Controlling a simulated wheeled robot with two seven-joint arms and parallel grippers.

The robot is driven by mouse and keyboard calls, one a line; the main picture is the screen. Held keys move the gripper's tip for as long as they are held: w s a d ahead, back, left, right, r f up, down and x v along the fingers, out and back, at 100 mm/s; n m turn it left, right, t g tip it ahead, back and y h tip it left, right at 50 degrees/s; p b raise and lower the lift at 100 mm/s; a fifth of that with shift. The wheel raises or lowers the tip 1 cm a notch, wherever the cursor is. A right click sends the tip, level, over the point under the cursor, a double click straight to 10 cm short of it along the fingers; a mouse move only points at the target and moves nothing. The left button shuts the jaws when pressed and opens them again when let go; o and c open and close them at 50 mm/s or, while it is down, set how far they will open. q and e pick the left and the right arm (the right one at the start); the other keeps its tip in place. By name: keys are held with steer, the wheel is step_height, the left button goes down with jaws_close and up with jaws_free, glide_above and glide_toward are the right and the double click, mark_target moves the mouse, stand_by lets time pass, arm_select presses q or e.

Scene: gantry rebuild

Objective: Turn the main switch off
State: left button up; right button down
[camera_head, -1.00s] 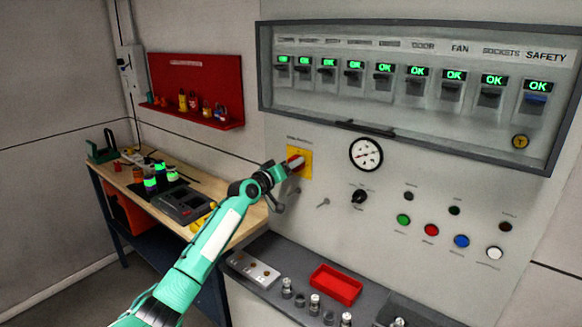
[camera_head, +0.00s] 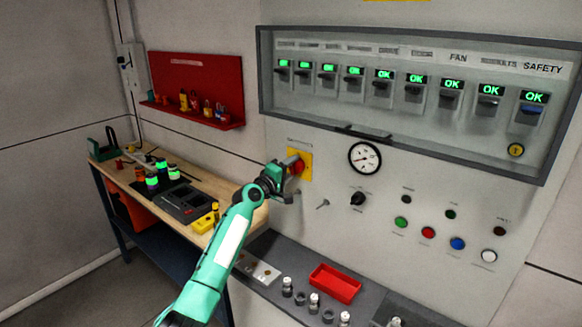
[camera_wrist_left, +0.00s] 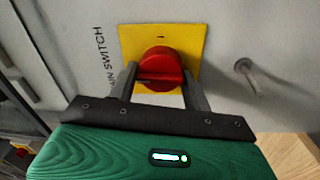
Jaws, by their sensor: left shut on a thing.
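The main switch is a red rotary knob (camera_head: 297,166) on a yellow plate (camera_head: 306,158) on the grey panel. In the left wrist view the red knob (camera_wrist_left: 160,69) sits in the middle of the yellow plate (camera_wrist_left: 190,40), with the lettering "N SWITCH" beside it. My left gripper (camera_head: 287,168) is at the knob, and in the wrist view its two fingers (camera_wrist_left: 160,82) stand on either side of the knob, shut on it. My right gripper is not in view.
A breaker window (camera_head: 410,95) with green OK displays fills the upper panel. A gauge (camera_head: 365,157), a black selector (camera_head: 358,198) and coloured buttons lie to the right. Below are a red tray (camera_head: 335,283) and a grey shelf. A wooden workbench (camera_head: 220,190) stands left.

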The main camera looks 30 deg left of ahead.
arm_select(q)
steer(key=shift+f, duration=0.15)
stand_by(0.3)
steer(key=o, duration=0.9)
steer(key=shift+a, duration=0.1)
steer(key=shift+s, duration=0.1)
steer(key=s+b, duration=0.1)
steer(key=s, duration=0.3)
steer(key=s+b, duration=0.1)
steer(key=s, duration=0.4)
steer(key=s+a+f+b, duration=0.1)
steer(key=s+b, duration=0.1)
steer(key=s, duration=0.2)
steer(key=shift+s, duration=0.3)
